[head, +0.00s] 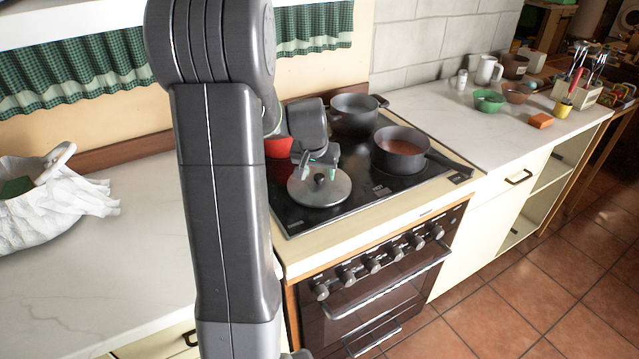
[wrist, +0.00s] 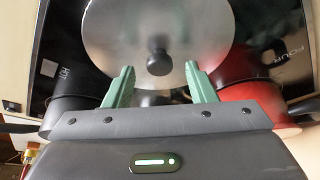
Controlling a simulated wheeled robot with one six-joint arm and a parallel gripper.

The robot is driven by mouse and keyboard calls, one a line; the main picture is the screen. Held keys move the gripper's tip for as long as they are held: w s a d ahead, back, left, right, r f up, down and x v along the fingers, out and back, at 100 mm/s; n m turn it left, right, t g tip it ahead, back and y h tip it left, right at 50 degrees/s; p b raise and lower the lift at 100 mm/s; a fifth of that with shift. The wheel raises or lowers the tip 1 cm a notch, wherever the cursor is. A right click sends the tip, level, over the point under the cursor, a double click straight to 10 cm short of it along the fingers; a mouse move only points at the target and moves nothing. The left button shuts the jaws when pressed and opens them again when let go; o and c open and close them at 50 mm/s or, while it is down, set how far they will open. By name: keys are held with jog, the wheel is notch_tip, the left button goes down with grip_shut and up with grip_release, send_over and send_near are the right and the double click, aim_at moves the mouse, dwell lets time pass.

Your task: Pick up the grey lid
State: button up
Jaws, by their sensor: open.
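The grey lid (head: 319,188) is a round metal disc with a black knob. It lies on the front left of the black cooktop. In the wrist view the lid (wrist: 157,28) fills the top middle, and its knob (wrist: 160,62) shows between and just beyond the fingertips. My gripper (head: 318,168) is above the lid in the head view, with its green fingers pointing down. In the wrist view my gripper (wrist: 160,78) has its two fingers apart with nothing between them. I cannot tell the exact height of the fingertips over the knob.
A red pot (head: 279,147) stands close behind the lid, partly hidden by my arm; it also shows in the wrist view (wrist: 240,90). A dark pot (head: 354,112) and a pan with red contents (head: 401,149) stand on the cooktop (head: 372,184). The counter (head: 130,250) at left has free room.

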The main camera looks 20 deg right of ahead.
jog(key=shift+w+d+f, duration=0.1)
jog(key=shift+w+f, duration=0.05)
jog(key=shift+f, duration=0.5)
jog(key=shift+c, duration=0.4)
grip_shut()
jog(key=shift+r, duration=0.15)
